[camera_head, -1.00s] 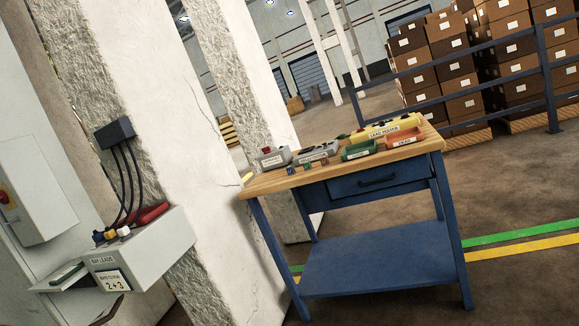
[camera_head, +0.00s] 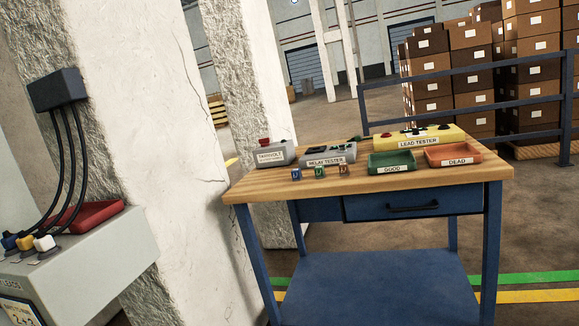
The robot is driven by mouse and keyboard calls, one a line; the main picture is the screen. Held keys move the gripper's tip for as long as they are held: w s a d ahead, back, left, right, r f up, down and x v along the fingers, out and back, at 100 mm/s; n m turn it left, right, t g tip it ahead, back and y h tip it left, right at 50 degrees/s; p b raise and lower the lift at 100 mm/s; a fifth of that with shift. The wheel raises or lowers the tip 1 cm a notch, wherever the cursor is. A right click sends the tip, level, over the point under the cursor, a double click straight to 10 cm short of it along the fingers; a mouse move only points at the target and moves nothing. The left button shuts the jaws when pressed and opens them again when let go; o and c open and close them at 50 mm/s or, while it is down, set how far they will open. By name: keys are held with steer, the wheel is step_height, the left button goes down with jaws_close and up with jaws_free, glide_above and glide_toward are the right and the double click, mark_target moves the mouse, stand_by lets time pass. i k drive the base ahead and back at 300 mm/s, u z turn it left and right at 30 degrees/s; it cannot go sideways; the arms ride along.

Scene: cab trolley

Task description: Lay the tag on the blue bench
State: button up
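The blue bench (camera_head: 385,280) stands right of centre, with a wooden top (camera_head: 430,180), a blue drawer and a blue lower shelf. I cannot single out a loose tag in this view. A card marked "2+3" (camera_head: 18,312) shows on the front of the grey box at the lower left, cut by the picture's edge. My gripper is not in view, so its hold cannot be seen.
On the bench top stand a Tarrvolt box (camera_head: 270,155), a relay tester (camera_head: 328,156), a yellow lead tester (camera_head: 420,140), a green GOOD tray (camera_head: 391,166), an orange DEAD tray (camera_head: 453,158) and small blocks (camera_head: 319,173). The grey leads box (camera_head: 100,270) stands left, by a pillar (camera_head: 160,90).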

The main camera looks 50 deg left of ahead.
mark_target(259, 181)
steer(key=z, duration=0.45)
steer(key=i, duration=0.15)
steer(key=u, duration=2.15)
steer(key=k, duration=0.6)
steer(key=u, duration=0.2)
steer(key=i, duration=1.65)
steer(key=z, duration=0.35)
steer(key=i, duration=1)
steer(key=u, duration=0.05)
